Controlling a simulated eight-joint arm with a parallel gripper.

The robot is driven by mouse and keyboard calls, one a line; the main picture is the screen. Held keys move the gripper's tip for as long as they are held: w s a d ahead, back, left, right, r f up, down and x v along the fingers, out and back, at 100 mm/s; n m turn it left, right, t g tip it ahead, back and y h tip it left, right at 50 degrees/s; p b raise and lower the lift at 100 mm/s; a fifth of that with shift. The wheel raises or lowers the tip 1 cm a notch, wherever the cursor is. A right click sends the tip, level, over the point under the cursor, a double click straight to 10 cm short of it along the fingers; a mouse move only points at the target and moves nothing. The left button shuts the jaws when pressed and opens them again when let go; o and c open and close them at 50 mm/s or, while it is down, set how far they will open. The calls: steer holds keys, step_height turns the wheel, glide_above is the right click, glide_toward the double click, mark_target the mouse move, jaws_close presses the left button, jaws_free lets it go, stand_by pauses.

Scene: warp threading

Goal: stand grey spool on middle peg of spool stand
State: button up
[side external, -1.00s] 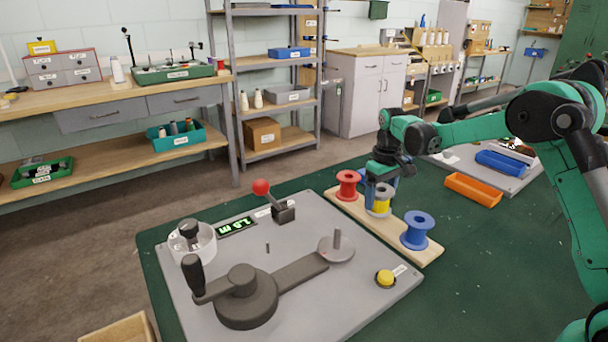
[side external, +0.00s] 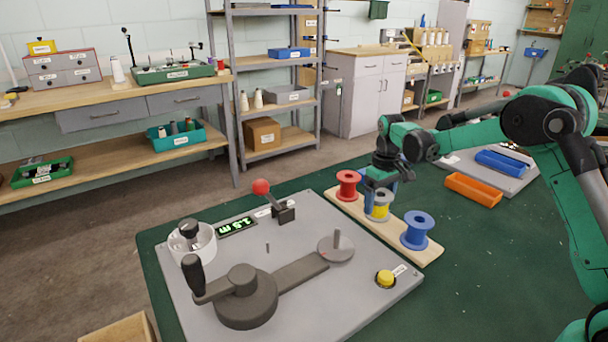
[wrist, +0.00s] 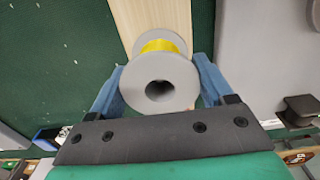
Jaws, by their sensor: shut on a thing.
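The grey spool (side external: 379,211), wound with yellow thread, stands upright at the middle of the wooden spool stand (side external: 429,253), between the red spool (side external: 347,184) and the blue spool (side external: 417,230). My gripper (side external: 379,196) is above it with its blue fingers down around it. In the wrist view the grey spool (wrist: 159,83) lies between the two fingers (wrist: 160,88), its round flange and centre hole facing the camera. The fingers are shut on it. The middle peg is hidden by the spool, and I cannot tell whether the spool's base touches the stand.
A grey winder board (side external: 290,290) with a crank, a red-knobbed lever (side external: 262,187) and a yellow button (side external: 385,278) lies left of the stand. An orange tray (side external: 473,190) and a blue tray (side external: 501,163) lie to the right. The green table between is clear.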

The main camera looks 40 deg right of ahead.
steer(key=shift+f, duration=0.2)
steer(key=o, duration=1)
steer(key=shift+r, duration=0.15)
step_height(320, 180, up, 5)
steer(key=shift+a+r, duration=0.1)
steer(key=shift+r, duration=0.1)
steer(key=s+a+r+t, duration=0.1)
steer(key=s+a+t, duration=0.1)
steer(key=s+a, duration=0.2)
steer(key=s+a+r+t, duration=0.2)
steer(key=s+a, duration=0.3)
steer(key=s+a+r+t, duration=0.2)
steer(key=s+a+t, duration=0.1)
steer(key=s+a, duration=0.1)
steer(key=shift+s+a, duration=0.15)
steer(key=shift+s, duration=0.5)
